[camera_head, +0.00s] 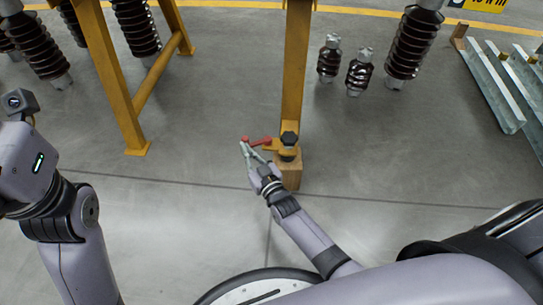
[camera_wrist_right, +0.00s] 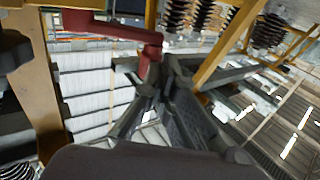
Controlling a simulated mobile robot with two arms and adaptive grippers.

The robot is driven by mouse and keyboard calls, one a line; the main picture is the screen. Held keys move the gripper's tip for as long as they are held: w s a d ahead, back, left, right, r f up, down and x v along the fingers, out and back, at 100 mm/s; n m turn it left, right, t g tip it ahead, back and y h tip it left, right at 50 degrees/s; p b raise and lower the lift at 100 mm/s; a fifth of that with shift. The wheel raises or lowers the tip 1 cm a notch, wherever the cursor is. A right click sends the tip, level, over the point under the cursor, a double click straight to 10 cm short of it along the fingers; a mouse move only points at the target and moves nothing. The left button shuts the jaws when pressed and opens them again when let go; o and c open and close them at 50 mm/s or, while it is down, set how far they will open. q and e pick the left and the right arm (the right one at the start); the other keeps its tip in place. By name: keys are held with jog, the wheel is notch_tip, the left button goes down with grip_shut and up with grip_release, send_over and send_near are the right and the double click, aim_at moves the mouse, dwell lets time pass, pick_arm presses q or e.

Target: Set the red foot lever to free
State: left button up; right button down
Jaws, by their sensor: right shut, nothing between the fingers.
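The red foot lever (camera_head: 257,141) sticks out to the left from a yellow bracket low on the yellow post (camera_head: 296,70). It also shows in the right wrist view as a red bar with a bent end (camera_wrist_right: 105,27). My right gripper (camera_head: 247,152) is shut and empty, with its fingertips close beside the lever. In the right wrist view its fingertips (camera_wrist_right: 160,65) are at the bent end of the lever; I cannot tell whether they touch. My left arm comes in at the left of the head view; its fingers are not in view.
A yellow frame leg (camera_head: 115,80) stands to the left. Brown ribbed insulators (camera_head: 360,72) stand behind, and metal channels (camera_head: 492,85) lie at right.

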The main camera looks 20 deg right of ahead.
jog(key=shift+w+a, duration=0.25)
jog(key=shift+w, duration=0.6)
jog(key=shift+w+a, duration=0.2)
jog(key=shift+w, duration=0.7)
